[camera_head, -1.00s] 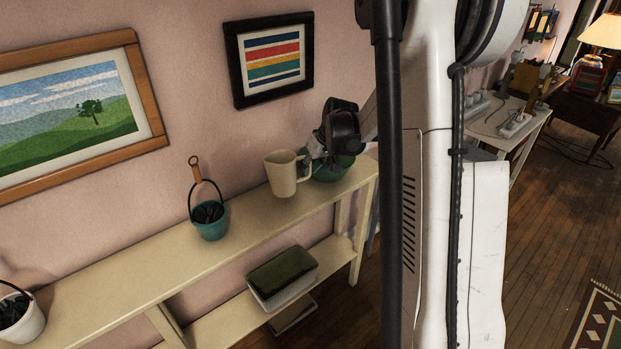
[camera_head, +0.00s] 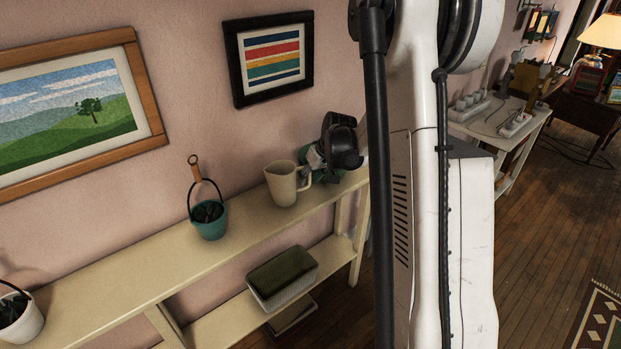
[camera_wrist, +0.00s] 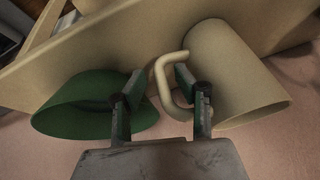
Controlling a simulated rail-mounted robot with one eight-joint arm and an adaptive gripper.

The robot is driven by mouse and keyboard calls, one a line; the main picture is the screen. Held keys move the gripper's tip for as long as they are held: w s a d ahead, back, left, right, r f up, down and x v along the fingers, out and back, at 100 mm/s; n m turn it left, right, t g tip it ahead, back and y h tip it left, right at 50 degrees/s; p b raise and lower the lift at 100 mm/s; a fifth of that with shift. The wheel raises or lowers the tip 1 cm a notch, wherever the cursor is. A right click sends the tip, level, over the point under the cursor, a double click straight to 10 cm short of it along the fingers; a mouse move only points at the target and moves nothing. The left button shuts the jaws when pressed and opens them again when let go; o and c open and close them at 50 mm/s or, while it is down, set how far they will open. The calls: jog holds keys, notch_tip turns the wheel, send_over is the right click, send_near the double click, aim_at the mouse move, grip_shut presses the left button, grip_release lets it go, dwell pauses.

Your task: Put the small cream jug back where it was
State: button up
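The small cream jug (camera_head: 283,187) stands upright on the cream shelf's top, its handle facing right toward my gripper (camera_head: 311,160). In the wrist view the jug (camera_wrist: 238,75) is at the right, with its looped handle between my gripper's two fingers (camera_wrist: 160,85). The fingers are apart. The right finger overlaps the handle loop, and whether it touches is unclear. The left finger is clear of the handle and in front of a green bowl (camera_wrist: 75,112). In the head view my gripper hides most of that bowl.
The cream shelf (camera_head: 130,276) runs along the pink wall. A teal bucket (camera_head: 209,227) with an upright handle stands left of the jug, and a white bucket (camera_head: 20,325) is farther left. A green-topped box (camera_head: 283,278) sits on the lower level. Bare shelf lies between the buckets.

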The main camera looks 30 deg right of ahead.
jog(key=shift+r+p, duration=0.25)
jog(key=shift+p, duration=0.05)
jog(key=v, duration=1.1)
jog(key=s+a+r, duration=0.5)
jog(key=a+r, duration=0.1)
jog(key=a, duration=0.3)
jog(key=s+a+r+n+t+h, duration=0.1)
jog(key=s+a+r+t, duration=0.1)
jog(key=s+a, duration=1.6)
jog(key=s+r, duration=0.1)
jog(key=s, duration=0.1)
jog(key=shift+s+r, duration=0.2)
jog(key=shift+s, duration=0.1)
